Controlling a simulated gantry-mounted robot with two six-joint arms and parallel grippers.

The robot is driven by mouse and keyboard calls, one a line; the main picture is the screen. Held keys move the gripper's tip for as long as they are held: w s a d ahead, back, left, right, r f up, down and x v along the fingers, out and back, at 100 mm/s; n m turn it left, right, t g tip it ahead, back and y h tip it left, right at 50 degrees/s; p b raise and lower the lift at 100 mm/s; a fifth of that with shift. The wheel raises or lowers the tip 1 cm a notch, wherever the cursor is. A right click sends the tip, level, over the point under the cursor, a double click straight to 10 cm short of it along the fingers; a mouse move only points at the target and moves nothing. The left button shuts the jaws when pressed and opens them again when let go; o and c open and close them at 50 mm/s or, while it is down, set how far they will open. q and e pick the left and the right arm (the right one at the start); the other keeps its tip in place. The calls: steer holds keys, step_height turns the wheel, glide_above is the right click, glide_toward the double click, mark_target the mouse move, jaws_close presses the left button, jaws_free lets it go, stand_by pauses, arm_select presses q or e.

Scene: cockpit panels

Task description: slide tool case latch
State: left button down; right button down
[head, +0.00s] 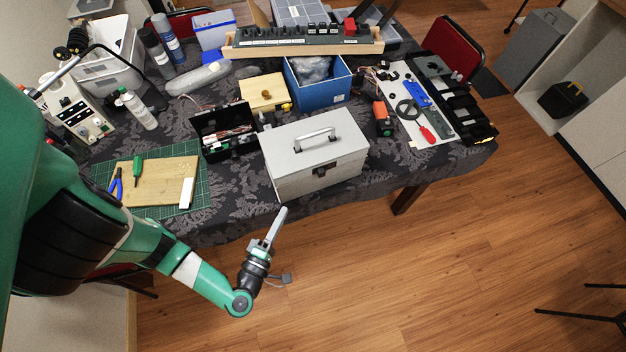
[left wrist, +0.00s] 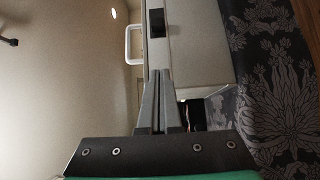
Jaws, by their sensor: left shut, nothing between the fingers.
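The tool case (head: 312,155) is a closed grey metal box with a handle (head: 316,134) on its lid, at the front edge of the table. In the left wrist view, its front face (left wrist: 205,48) lies to the right, and the handle (left wrist: 128,44) shows at the left. A dark latch-like rectangle (left wrist: 157,23) shows on the pale strip ahead of the fingertips. My left gripper (head: 283,212) is shut and empty, just in front of the case's lower left front. Its fingers (left wrist: 158,74) point toward the case; contact cannot be told. My right gripper is not in view.
An open black toolbox (head: 222,130) stands left of the case, with a green cutting mat (head: 197,191) and wooden board (head: 157,180) farther left. A blue bin (head: 322,93) is behind the case.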

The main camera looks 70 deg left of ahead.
mark_target(321, 172)
arm_select(q)
steer(key=shift+w, duration=0.1)
steer(key=b+x, duration=0.1)
steer(key=x, duration=0.8)
steer(key=shift+w+a+f, duration=0.1)
steer(key=shift+a, duration=0.05)
steer(key=w, duration=0.4)
steer(key=shift+w+a+b, duration=0.2)
steer(key=shift+b, duration=0.1)
